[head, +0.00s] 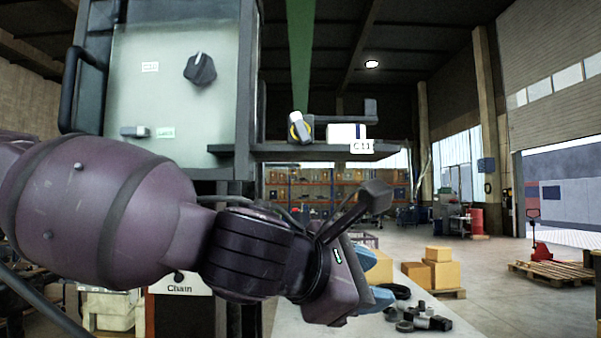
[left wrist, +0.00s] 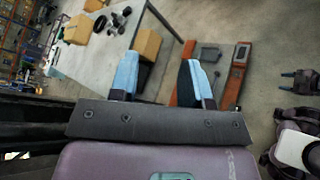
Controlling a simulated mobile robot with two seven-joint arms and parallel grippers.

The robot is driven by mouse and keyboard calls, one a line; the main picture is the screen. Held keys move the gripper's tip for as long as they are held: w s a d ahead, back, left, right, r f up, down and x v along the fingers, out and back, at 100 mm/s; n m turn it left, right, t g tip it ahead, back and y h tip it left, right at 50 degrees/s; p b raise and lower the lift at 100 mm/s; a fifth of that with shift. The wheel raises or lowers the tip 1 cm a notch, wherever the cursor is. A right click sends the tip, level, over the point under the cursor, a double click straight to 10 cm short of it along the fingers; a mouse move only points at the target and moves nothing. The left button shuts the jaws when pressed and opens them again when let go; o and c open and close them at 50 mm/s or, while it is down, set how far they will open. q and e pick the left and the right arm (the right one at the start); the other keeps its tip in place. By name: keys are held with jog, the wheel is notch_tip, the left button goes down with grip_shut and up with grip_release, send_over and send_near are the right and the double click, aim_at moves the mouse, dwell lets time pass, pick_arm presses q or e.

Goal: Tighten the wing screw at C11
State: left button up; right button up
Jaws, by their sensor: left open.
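The C11 label (head: 362,147) is on the front edge of a dark shelf (head: 290,153) that juts right from the cabinet. How far the screw is turned cannot be told. The screw is not visible there.
The cabinet (head: 170,80) with a dark rotary knob (head: 200,69) stands left of the shelf. Below my left gripper is a light table (head: 330,322) with dark parts (head: 425,318) and cardboard boxes (head: 440,270) beyond. Open floor lies to the right.

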pick_arm(q)
jog(key=s+a+r+m+t, duration=0.1)
jog(key=a+r+m, duration=0.1)
jog(key=r, duration=0.4)
jog(key=s+a+r+m+t+y, duration=0.1)
jog(key=s+a+r+m+t, duration=0.1)
jog(key=r, duration=0.5)
jog(key=s+a+r+m+t+p, duration=0.1)
jog(key=s+a+r+m+t, duration=0.1)
jog(key=a+r, duration=0.2)
notch_tip(320, 180, up, 2)
jog(key=shift+r+y, duration=0.2)
jog(key=shift+y, duration=0.1)
jog(key=shift+w+d+f+t, duration=0.1)
jog(key=shift+d+t, duration=0.05)
jog(key=shift+t, duration=0.15)
jog(key=shift+n, duration=0.3)
